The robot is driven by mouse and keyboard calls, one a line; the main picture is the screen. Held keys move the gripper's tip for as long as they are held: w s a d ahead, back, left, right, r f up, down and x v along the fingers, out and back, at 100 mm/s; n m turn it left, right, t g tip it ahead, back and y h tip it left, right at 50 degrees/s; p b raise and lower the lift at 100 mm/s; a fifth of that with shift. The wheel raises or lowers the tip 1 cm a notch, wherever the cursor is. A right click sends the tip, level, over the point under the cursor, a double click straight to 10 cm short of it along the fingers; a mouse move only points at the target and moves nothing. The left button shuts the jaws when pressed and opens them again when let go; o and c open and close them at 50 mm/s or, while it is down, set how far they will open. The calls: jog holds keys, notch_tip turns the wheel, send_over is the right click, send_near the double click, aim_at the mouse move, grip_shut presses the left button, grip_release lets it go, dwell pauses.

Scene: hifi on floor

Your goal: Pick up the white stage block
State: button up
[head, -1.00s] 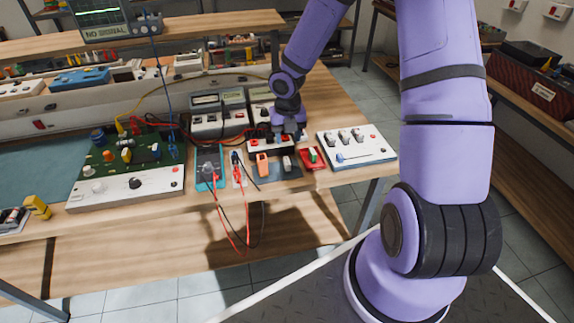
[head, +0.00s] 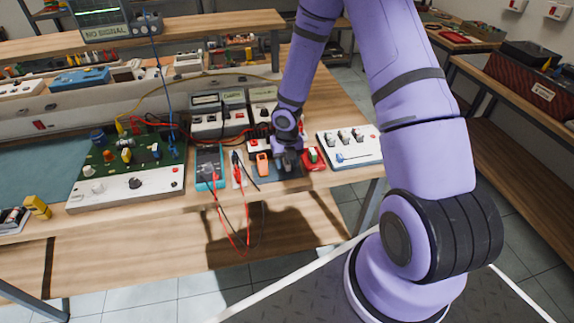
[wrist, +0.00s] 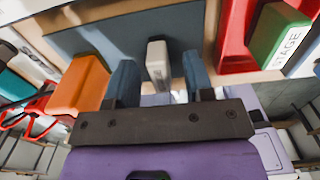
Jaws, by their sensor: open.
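The white stage block (wrist: 158,65) stands on a dark blue-grey mat (wrist: 100,35). In the wrist view it shows between the two blue-grey fingers of my gripper (wrist: 158,80), with a gap on both sides. My gripper is open. In the head view my gripper (head: 287,165) is low over the mat and mostly hides the white block. An orange block (wrist: 80,86) stands on the mat to the left. A green block marked "STAGE" (wrist: 278,36) stands on a red tray to the right.
A blue meter (head: 209,165) with red and black leads lies left of the mat. The red tray (head: 321,164) and a white switch panel (head: 355,156) are to the right. Grey instruments (head: 206,118) stand behind. A green circuit board (head: 130,160) is further left.

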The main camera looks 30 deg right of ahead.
jog(key=shift+f, duration=0.55)
grip_shut()
jog(key=shift+r, duration=0.25)
